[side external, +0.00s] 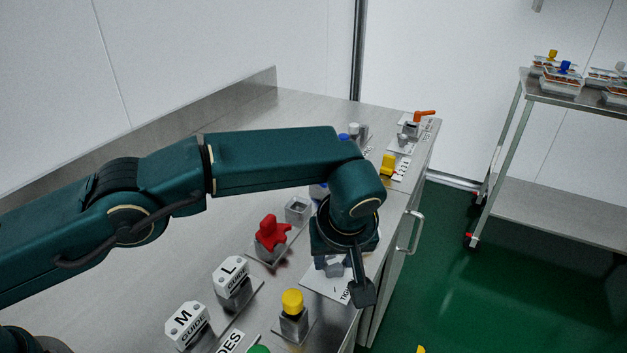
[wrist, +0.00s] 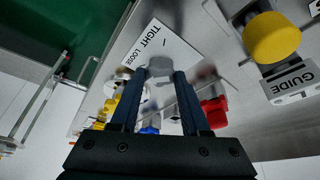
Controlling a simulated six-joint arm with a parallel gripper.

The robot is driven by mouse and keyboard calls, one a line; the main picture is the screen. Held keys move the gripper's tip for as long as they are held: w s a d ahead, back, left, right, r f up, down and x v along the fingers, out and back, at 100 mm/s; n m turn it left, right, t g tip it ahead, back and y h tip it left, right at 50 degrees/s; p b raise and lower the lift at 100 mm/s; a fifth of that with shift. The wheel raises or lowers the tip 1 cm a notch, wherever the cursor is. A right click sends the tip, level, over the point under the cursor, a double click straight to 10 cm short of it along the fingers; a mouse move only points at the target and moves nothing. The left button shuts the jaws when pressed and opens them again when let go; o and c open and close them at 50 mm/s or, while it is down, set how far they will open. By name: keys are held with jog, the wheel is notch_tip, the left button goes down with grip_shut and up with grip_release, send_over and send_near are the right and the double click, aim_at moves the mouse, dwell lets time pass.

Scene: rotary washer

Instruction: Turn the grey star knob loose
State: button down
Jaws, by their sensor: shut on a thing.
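The grey star knob (side external: 333,269) sits above a white label plate (side external: 318,285) near the front edge of the steel bench. In the wrist view the grey knob (wrist: 160,67) lies between my two fingertips, with the plate marked TIGHT and LOOSE (wrist: 150,45) beyond it. My gripper (side external: 347,278) points down over the knob and is shut on it; the gripper also shows in the wrist view (wrist: 162,78). One finger stands on the knob's front side in the side view. My wrist hides part of the knob and its mount.
A red star knob (side external: 271,232) stands left of my gripper and a yellow round knob (side external: 292,301) nearer the camera. L (side external: 231,274) and M (side external: 186,321) guide blocks stand lower left. A yellow knob (side external: 388,164) and orange lever (side external: 424,113) stand farther back. The bench's left side is clear.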

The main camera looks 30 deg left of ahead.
aim_at(334, 263)
jog(key=shift+s+f+n, duration=0.1)
jog(key=shift+s+n, duration=0.05)
jog(key=shift+n, duration=0.15)
dwell(0.4)
jog(key=shift+c, duration=1.9)
grip_release()
jog(key=shift+d+r, duration=0.15)
jog(key=shift+r, duration=0.25)
jog(key=shift+v, duration=1.15)
jog(key=s+d, duration=0.7)
jog(key=s, duration=0.2)
jog(key=shift+s, duration=0.4)
